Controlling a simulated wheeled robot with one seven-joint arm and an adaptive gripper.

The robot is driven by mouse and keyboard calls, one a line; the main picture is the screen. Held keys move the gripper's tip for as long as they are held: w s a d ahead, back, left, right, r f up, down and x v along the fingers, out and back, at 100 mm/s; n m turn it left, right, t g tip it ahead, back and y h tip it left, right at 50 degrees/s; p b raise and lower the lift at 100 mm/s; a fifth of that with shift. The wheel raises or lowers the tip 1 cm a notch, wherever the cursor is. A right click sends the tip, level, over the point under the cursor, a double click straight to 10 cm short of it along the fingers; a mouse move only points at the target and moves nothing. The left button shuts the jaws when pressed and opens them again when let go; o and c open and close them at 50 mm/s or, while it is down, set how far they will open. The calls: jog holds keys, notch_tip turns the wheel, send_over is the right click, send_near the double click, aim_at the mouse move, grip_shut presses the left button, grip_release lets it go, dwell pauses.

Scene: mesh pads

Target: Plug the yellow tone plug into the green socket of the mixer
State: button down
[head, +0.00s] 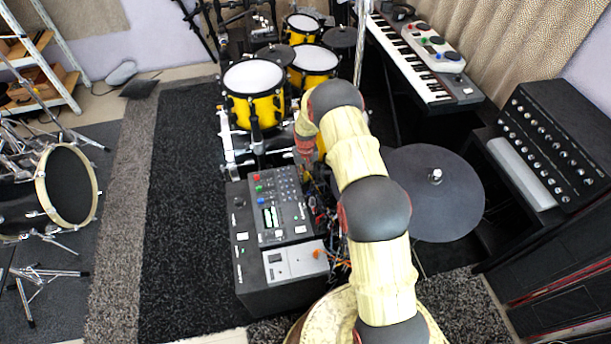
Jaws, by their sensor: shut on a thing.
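The black box (240,225) with a small screen and rows of buttons looks like the mixer. It stands at the lower middle, left of my arm. A green spot (258,188) lies between a red and a blue one along its top left; I cannot tell whether it is the green socket. My wrist comes down behind the arm's bend, and my gripper (316,190) shows only as a small dark shape by the box's right side. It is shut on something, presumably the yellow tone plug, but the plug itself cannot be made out. The fingertips are unclear.
A yellow drum kit (255,108) stands behind. A dark cymbal (435,195), keyboard (411,58) and black amplifier (560,140) are right. The dark rug (185,190) is clear.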

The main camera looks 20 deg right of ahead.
jog(key=shift+f, duration=0.5)
jog(key=c, duration=1.7)
grip_release()
jog(key=shift+r, duration=0.1)
notch_tip(320, 180, up, 12)
jog(key=shift+f, duration=0.1)
